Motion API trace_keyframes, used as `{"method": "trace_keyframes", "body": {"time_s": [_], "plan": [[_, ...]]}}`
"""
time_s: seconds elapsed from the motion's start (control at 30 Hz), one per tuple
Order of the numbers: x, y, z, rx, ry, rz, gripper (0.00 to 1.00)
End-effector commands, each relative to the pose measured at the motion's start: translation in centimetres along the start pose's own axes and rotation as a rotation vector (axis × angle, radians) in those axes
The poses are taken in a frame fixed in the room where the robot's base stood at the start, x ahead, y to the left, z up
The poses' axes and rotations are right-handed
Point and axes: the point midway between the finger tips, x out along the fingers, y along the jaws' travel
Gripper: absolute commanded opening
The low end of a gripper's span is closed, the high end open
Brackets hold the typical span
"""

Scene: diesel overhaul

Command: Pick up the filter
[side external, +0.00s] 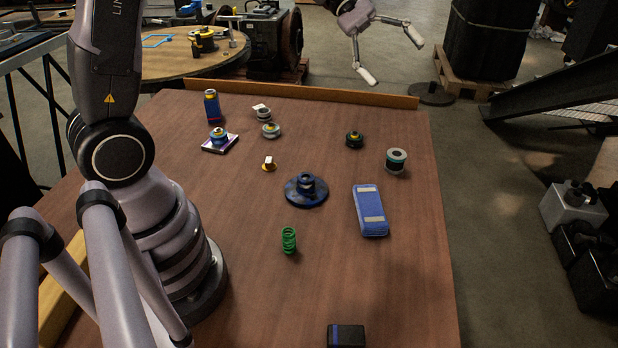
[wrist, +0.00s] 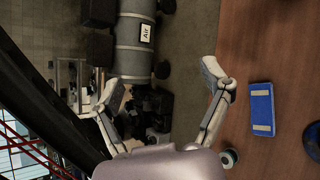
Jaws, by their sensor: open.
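A short cylinder with pale ends and a dark, teal-edged band (side external: 396,161) stands upright on the right side of the table; it looks most like the filter, though I cannot be sure. In the wrist view, a pale round part (wrist: 229,157), probably the same cylinder, is partly hidden by my gripper's body. My gripper (side external: 390,56) is open and empty, held high past the far edge of the table, well away from the cylinder. Its spread fingers also show in the wrist view (wrist: 162,82), mostly over the floor.
A blue block with pale bands (side external: 370,210), a dark blue flanged part (side external: 306,190), a green spring (side external: 289,240) and a small dark-green part (side external: 354,140) stand apart. A blue can (side external: 212,106) is at far left. A wooden strip (side external: 300,94) edges the table's back.

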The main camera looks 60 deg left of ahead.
Motion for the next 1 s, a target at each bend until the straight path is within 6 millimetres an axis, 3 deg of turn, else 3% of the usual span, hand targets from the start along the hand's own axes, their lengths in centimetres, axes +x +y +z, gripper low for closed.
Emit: {"method": "trace_keyframes", "body": {"time_s": [0.03,0.13,0.27,0.4,0.53,0.6,0.7,1.0], "plan": [[1.2,1.0,-2.8,-0.103,-0.037,0.071,0.78],[3.0,2.9,-8.4,-0.296,-0.099,0.24,0.78],[5.0,3.4,-16.8,-0.536,-0.148,0.471,0.78],[6.3,1.1,-26.3,-0.769,-0.159,0.727,0.78],[7.0,-2.5,-33.1,-0.922,-0.137,0.924,0.78],[7.1,-4.4,-35.5,-0.976,-0.123,1.001,0.78],[7.2,-6.2,-37.6,-1.022,-0.106,1.07,0.78],[8.6,-8.6,-39.8,-1.041,-0.097,1.101,0.78]]}}
